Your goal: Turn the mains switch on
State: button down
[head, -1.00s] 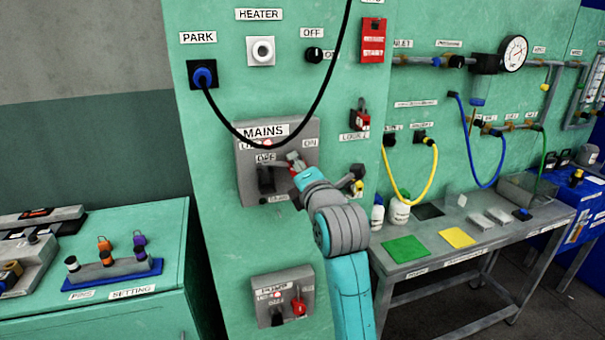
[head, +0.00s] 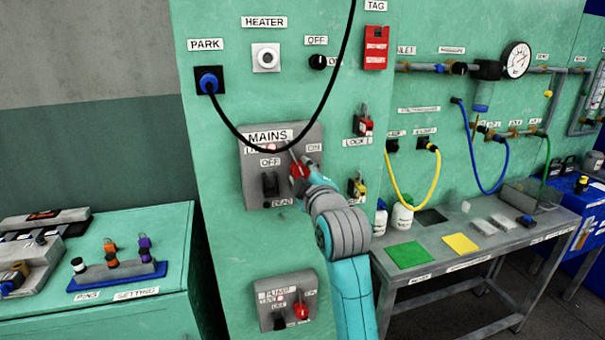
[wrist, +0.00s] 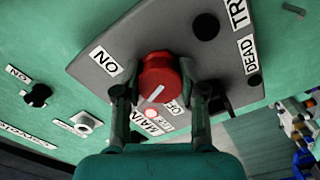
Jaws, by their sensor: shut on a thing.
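The mains switch is a red rotary knob (wrist: 158,76) with a white pointer line, on the grey mains panel (wrist: 100,77). In the wrist view the line lies at a slant, with the ON label up and left of the knob and the OFF label just below it. My gripper (wrist: 160,92) has one finger on each side of the knob and is shut on it. In the head view the knob (head: 298,172) shows as a red patch, partly hidden by my gripper (head: 304,168). A small red lamp (wrist: 151,113) sits beside the MAINS label.
A black cable loops down from the park socket (head: 208,81) across the panel's top. A black handle (head: 270,185) stands left of my gripper, a yellow padlock (head: 357,187) to its right. A pump panel (head: 284,305) is below. The workbench (head: 455,261) stands right.

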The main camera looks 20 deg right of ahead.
jog(key=shift+f+m, duration=0.1)
jog(key=shift+m, duration=2.2)
jog(key=c, duration=0.7)
grip_release()
jog(key=shift+o, duration=0.2)
jog(key=shift+s, duration=0.1)
jog(key=s, duration=1.1)
jog(key=shift+s, duration=0.4)
